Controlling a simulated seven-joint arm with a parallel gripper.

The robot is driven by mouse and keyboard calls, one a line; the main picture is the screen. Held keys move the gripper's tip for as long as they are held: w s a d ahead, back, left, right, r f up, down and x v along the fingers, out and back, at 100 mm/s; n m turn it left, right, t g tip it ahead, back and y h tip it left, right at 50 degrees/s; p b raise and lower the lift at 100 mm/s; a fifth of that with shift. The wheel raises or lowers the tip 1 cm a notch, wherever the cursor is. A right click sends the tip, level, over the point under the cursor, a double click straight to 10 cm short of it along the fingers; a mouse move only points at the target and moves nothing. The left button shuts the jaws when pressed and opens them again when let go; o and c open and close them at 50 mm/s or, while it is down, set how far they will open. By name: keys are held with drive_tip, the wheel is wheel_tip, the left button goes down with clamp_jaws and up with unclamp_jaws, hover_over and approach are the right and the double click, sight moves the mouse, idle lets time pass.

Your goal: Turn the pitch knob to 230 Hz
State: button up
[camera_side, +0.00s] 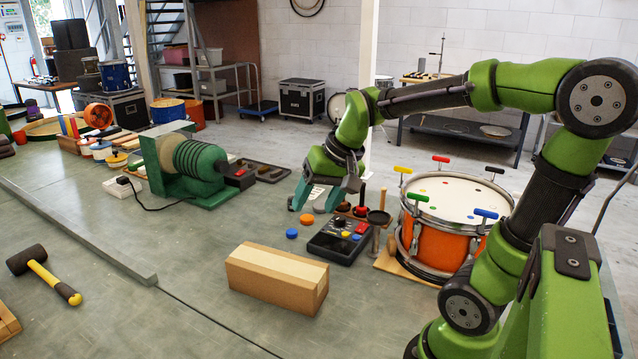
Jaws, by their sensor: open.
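Which knob sets pitch, and any Hz reading, are too small to tell. My gripper (316,203) is open and points down, above and behind the box's left side. It looks empty and apart from the knobs. My arm reaches in from the right.
An orange drum (438,245) with coloured keys stands right of the box. A cardboard box (277,278) sits in front. A green machine (188,165) stands further left, and a mallet (45,273) lies front left.

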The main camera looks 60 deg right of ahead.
drive_tip(key=w+d+f+m+g, duration=0.1)
drive_tip(key=w+d+m, duration=0.15)
drive_tip(key=d, duration=0.45)
drive_tip(key=w+d+f+m+g, duration=0.1)
drive_tip(key=w+d+m, duration=0.15)
drive_tip(key=d, duration=0.45)
drive_tip(key=m+g, duration=0.2)
drive_tip(key=m, duration=0.3)
hover_over(341, 217)
drive_tip(key=shift+m, duration=0.3)
wheel_tip(341, 217, down, 18)
drive_tip(key=shift+r, duration=0.2)
drive_tip(key=c, duration=1)
drive_tip(key=shift+c, duration=0.2)
